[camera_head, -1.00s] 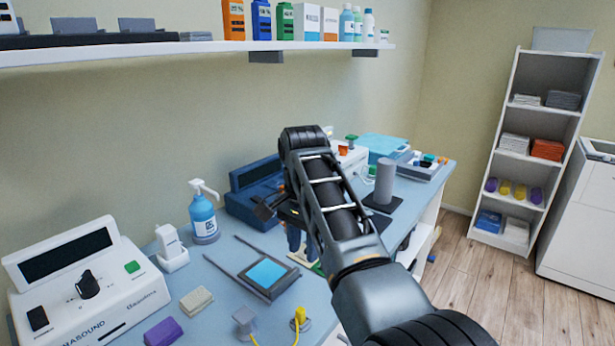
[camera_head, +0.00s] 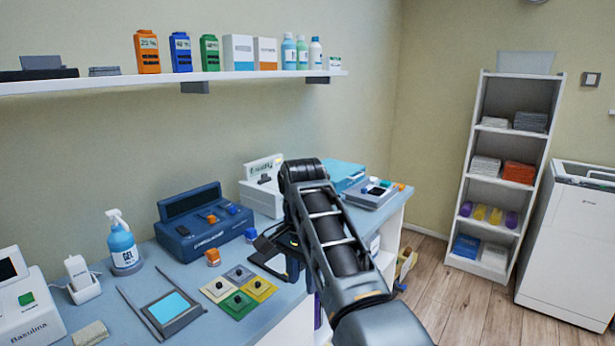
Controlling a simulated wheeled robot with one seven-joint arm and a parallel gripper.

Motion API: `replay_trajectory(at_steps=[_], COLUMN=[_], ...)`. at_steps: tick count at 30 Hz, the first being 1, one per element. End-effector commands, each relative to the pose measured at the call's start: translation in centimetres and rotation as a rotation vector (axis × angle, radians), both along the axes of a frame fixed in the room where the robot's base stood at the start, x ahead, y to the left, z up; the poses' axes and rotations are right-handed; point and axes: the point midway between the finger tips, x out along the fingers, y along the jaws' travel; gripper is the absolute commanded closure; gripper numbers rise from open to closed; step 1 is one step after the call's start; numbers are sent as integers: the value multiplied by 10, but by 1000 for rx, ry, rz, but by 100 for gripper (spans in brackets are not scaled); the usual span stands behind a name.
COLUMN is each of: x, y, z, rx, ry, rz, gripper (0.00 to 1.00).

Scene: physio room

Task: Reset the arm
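My arm (camera_head: 330,235) rises from the lower right and bends at a black joint in the middle of the head view. My gripper (camera_head: 270,243) shows only in part as dark shapes at the left of the arm, over the right part of the blue-grey counter. The arm hides much of it, so I cannot tell whether its fingers are open or shut. I see nothing clearly held.
A wall shelf (camera_head: 215,76) hangs above. A white rack (camera_head: 512,165) stands right; the floor (camera_head: 465,295) before it is clear.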

Motion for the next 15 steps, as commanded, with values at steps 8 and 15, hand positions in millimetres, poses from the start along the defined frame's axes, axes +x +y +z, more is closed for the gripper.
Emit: replay_trajectory(at_steps=[8, 15], x=[-5, -15], y=[-10, -26], z=[-36, -84], rx=[10, 20], ry=[-38, -96], rz=[21, 51], gripper=[62, 62])
